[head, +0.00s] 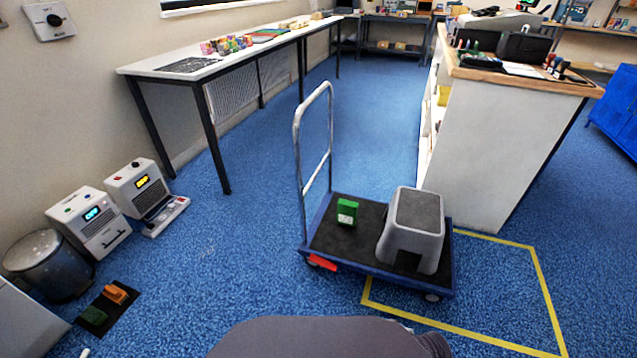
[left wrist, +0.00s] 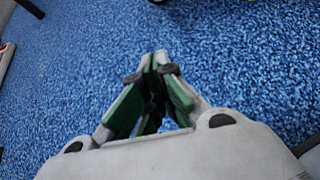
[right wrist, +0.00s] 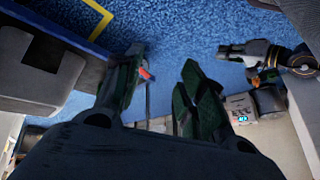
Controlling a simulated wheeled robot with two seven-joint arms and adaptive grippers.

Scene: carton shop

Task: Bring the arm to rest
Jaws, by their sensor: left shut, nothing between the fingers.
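My left gripper (left wrist: 156,62) shows in the left wrist view above bare blue carpet. Its green-padded fingers meet at the tips and hold nothing. My right gripper (right wrist: 163,60) shows in the right wrist view with its two fingers apart and nothing between the tips. Past them are blue carpet and, beside the left finger, the edge of the trolley. Neither gripper shows in the head view. Part of an arm of mine also shows at the upper right of the right wrist view.
A blue trolley (head: 376,273) with a grey step stool (head: 413,228) and a green block (head: 347,212) stands ahead, partly over a yellow floor outline (head: 541,290). A long table (head: 165,71) is at left, a white counter (head: 486,150) at right. Devices and a bin (head: 50,265) line the left wall.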

